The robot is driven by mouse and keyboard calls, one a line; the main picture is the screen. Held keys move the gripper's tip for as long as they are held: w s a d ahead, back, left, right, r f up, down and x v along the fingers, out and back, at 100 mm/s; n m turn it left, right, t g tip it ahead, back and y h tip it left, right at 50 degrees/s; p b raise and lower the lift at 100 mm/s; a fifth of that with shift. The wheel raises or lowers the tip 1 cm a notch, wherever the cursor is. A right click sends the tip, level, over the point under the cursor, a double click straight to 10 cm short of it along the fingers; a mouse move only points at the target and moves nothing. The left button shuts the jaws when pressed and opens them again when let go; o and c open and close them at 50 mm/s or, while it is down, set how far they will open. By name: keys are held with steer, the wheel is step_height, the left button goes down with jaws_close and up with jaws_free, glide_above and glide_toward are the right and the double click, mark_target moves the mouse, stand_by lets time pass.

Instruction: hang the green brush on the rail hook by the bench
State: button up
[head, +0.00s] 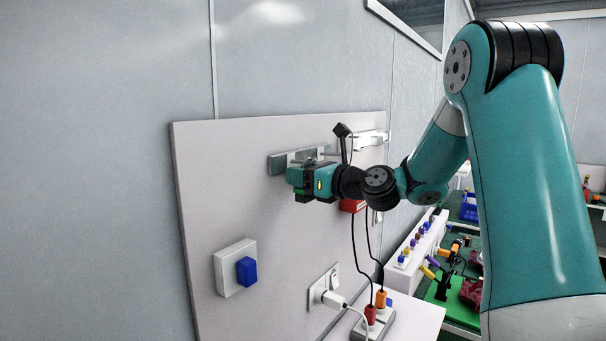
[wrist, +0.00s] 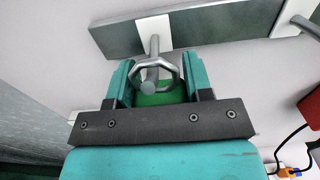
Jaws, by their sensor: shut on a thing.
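My gripper (head: 300,180) is at the upright board, just in front of the grey rail (head: 280,163). In the wrist view my gripper (wrist: 158,85) is shut on the green brush (wrist: 160,98), whose green part shows between the fingers. A grey metal ring (wrist: 174,72) stands out at the brush's top. The rail (wrist: 215,25) crosses the top of the wrist view. A grey hook peg (wrist: 154,46) comes out from its white patch, and its round end shows within the ring's outline. I cannot tell whether the ring bears on the peg. Most of the brush is hidden by my gripper.
A second peg (wrist: 300,25) is at the right. A red thing (head: 352,205) and hanging black cables are right of my gripper. A white box with a blue part (head: 246,271) and a plugged socket (head: 323,290) sit lower on the board. The bench (head: 415,315) is below right.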

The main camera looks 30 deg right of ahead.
steer(key=shift+f, duration=0.35)
steer(key=shift+c, duration=0.4)
steer(key=shift+f, duration=0.1)
steer(key=shift+c, duration=0.5)
steer(key=o, duration=1.2)
